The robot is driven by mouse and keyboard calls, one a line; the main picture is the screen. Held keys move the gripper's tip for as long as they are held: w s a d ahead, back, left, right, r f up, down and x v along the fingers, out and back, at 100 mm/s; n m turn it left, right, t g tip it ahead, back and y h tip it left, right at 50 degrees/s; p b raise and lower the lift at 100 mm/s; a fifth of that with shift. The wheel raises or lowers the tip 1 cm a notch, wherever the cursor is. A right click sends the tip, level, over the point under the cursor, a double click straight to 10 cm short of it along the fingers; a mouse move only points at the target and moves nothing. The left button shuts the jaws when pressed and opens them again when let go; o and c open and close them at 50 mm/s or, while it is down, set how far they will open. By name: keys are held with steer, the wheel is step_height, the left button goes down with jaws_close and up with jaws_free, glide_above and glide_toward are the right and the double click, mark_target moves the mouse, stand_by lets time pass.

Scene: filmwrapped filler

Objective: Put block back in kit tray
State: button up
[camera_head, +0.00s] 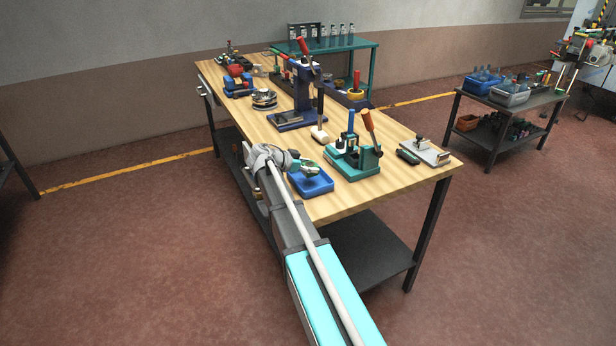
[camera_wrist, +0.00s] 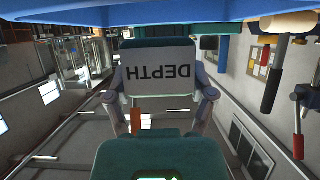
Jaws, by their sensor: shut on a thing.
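A grey block with the word DEPTH, upside down in the picture, shows in the wrist view (camera_wrist: 160,75). It sits between the two fingers of my gripper (camera_wrist: 163,100), which is shut on it. In the head view my gripper (camera_head: 303,168) is over a shallow blue tray (camera_head: 322,187) at the near-left edge of the workbench. The block is too small to make out clearly there. A blue surface (camera_wrist: 120,14) spans the top of the wrist view, close to the block; I cannot tell whether they touch.
On the wooden workbench (camera_head: 415,183), a green fixture with an orange-handled lever (camera_head: 352,160) stands right of the tray. A mallet (camera_head: 320,132) and a dark blue press (camera_head: 298,115) are behind it. A metal plate device (camera_head: 427,152) lies at the right end.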

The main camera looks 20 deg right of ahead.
mark_target(310, 175)
steer(key=shift+w+d+f+b, duration=0.1)
steer(key=shift+w+f+b, duration=0.1)
steer(key=shift+f+b, duration=0.25)
steer(key=shift+w+d+f+b, duration=0.1)
steer(key=shift+w+f+b, duration=0.1)
steer(key=shift+f+b, duration=1.35)
steer(key=shift+f, duration=0.05)
steer(key=shift+f, duration=0.1)
steer(key=o, duration=1.3)
steer(key=shift+c, duration=0.2)
steer(key=shift+r, duration=0.25)
steer(key=p+v, duration=0.5)
steer(key=v, duration=0.7)
steer(key=shift+s+f, duration=0.1)
steer(key=shift+f, duration=0.05)
